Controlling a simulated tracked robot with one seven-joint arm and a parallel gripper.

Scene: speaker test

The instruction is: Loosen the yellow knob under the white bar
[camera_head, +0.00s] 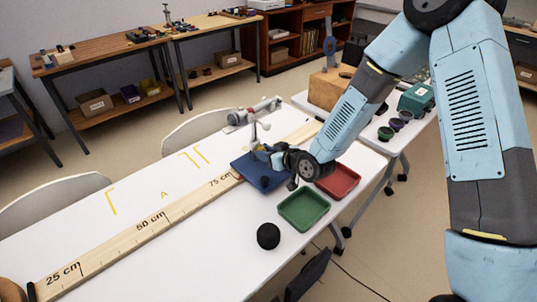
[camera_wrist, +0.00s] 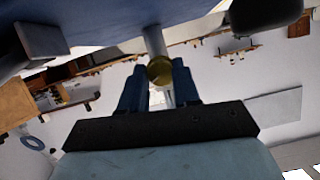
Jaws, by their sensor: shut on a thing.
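My gripper (camera_wrist: 158,86) has its two blue fingers shut on the yellow knob (camera_wrist: 160,70), which shows as a round, dark-yellow end between the fingertips. A pale post (camera_wrist: 154,41) runs away from the knob in the wrist view. In the head view my gripper (camera_head: 270,153) reaches in from the right, low over a blue base (camera_head: 256,177), and mostly hides the knob. Above it stands a pale upright with a small red top. The white-grey bar (camera_head: 254,113) lies roughly level at the back. How the knob joins the bar is hard to see.
A long wooden ruler (camera_head: 135,239) runs across the white table (camera_head: 214,230). A chair back (camera_head: 201,128) stands behind.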

